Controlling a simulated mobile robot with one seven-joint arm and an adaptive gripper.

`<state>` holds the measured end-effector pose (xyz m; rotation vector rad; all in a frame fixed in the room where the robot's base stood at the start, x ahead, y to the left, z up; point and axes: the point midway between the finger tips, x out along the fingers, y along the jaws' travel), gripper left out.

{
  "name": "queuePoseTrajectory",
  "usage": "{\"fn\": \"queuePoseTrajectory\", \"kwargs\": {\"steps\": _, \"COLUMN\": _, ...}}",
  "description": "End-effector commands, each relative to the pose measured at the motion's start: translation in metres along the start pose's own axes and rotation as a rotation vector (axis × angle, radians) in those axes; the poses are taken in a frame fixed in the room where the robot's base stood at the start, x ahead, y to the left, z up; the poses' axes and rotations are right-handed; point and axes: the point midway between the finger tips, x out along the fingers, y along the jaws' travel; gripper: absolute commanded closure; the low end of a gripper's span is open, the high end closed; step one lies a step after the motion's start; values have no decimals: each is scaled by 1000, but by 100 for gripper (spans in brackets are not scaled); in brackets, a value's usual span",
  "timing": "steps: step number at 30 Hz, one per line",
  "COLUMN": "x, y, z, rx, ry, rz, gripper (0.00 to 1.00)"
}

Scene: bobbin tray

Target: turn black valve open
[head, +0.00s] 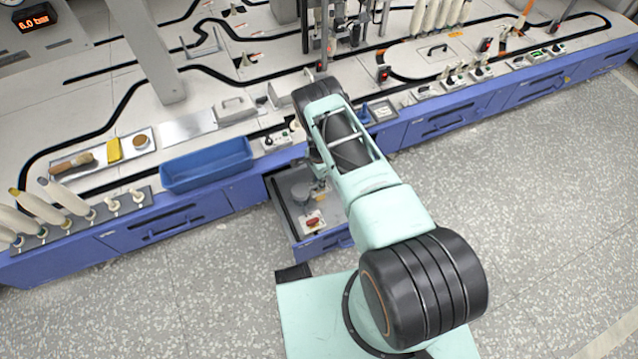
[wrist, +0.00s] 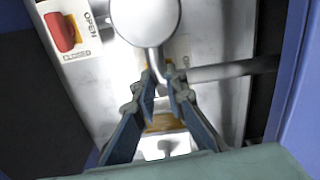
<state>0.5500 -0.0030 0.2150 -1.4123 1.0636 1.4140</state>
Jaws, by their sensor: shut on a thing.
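My gripper (wrist: 160,78) reaches down into the open drawer (head: 282,222), its two blue-grey fingers close together. I cannot tell how far the valve is turned. In the head view my arm covers most of the gripper.
A red valve handle (wrist: 62,32) on a white plate marked OPEN lies at upper left in the wrist view, and also in the drawer (head: 313,222). A grey pipe (wrist: 232,69) runs right of the fingers. Blue drawer walls (wrist: 302,85) stand close. A blue bin (head: 207,165) is on the bench.

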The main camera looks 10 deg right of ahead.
Motion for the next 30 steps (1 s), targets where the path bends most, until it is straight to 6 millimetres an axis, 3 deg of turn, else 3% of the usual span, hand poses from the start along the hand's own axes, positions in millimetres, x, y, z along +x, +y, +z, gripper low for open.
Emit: {"fn": "queuePoseTrajectory", "kwargs": {"steps": 30, "x": 3, "y": -1, "z": -1, "rx": -918, "ry": 2, "rz": -2, "gripper": 100}}
